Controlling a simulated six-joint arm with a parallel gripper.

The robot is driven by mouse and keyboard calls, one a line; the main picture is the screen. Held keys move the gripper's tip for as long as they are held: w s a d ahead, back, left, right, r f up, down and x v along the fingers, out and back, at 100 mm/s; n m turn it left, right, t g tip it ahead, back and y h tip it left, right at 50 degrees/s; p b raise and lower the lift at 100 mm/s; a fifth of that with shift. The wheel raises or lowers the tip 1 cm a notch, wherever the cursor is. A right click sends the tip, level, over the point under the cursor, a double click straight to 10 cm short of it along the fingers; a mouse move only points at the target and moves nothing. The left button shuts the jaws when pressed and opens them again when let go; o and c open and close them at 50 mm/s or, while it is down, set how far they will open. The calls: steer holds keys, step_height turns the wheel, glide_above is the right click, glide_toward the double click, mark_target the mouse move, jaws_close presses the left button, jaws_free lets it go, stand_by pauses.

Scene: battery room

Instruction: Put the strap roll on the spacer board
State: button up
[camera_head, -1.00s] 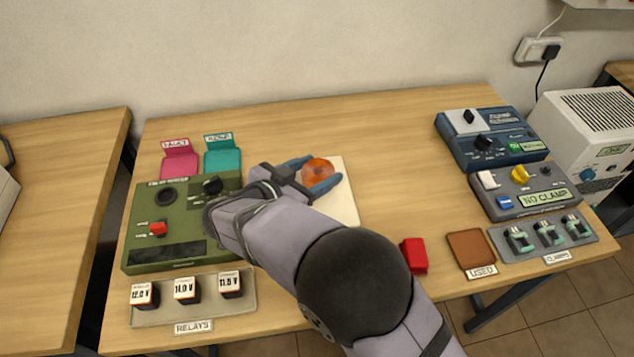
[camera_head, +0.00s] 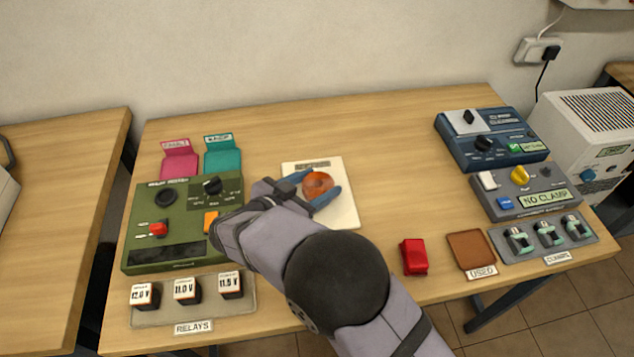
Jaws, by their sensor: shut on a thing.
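The strap roll (camera_head: 318,184) is an orange-brown ring. It is between the two blue-grey fingers of my gripper (camera_head: 316,188), which is shut on it. The spacer board (camera_head: 338,211) is a cream-white rectangle with a label at its far edge, lying on the table. The roll appears over the middle of the board; whether it touches the board or hangs just above it I cannot tell.
A green tester (camera_head: 182,222) and a relay tray (camera_head: 250,308) stand left. Pink (camera_head: 180,163) and teal (camera_head: 222,161) holders stand behind. A red block (camera_head: 413,256), a brown pad (camera_head: 470,249), a clamp tray (camera_head: 496,241), a grey device (camera_head: 519,192) and a blue device (camera_head: 489,139) are right.

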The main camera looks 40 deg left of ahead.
mark_target(304, 191)
steer(key=o, duration=1.1)
steer(key=shift+o, duration=0.2)
steer(key=shift+r, duration=0.2)
steer(key=v, duration=0.4)
steer(key=shift+s, duration=0.25)
step_height(304, 191, up, 7)
steer(key=shift+s, duration=0.2)
steer(key=shift+r, duration=0.15)
